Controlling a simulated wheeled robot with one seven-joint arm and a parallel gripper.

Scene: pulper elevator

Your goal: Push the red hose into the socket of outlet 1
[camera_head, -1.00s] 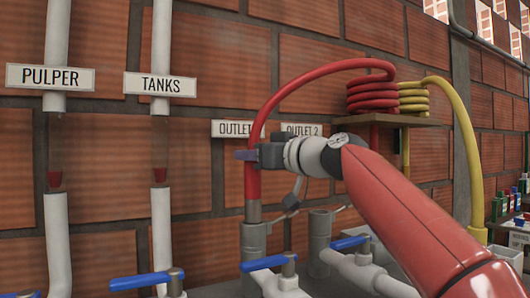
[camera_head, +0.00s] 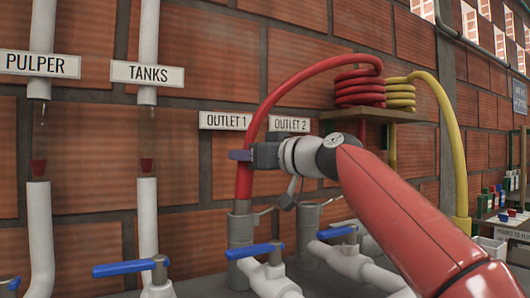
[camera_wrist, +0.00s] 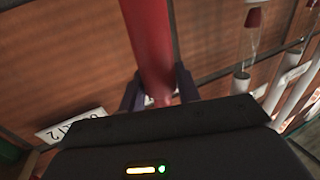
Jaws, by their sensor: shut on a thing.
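The red hose (camera_head: 244,182) hangs upright in my gripper (camera_head: 243,155), which is shut around it a little above its lower end. The hose's grey metal end stands at the top of the grey outlet 1 socket (camera_head: 240,232), with a short length showing above the rim. It lines up with the socket, but how deep it sits is hidden. The OUTLET 1 label (camera_head: 225,120) is on the wall just above. In the wrist view, the red hose (camera_wrist: 150,45) runs between the two dark fingers of my gripper (camera_wrist: 158,92).
The outlet 2 socket (camera_head: 308,225) stands close on the right, beneath my arm. Blue-handled valves (camera_head: 255,250) sit in front. The red hose's coil (camera_head: 360,87) rests on a wooden shelf (camera_head: 365,114) beside a yellow hose (camera_head: 447,120). White pipes (camera_head: 148,215) stand at left.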

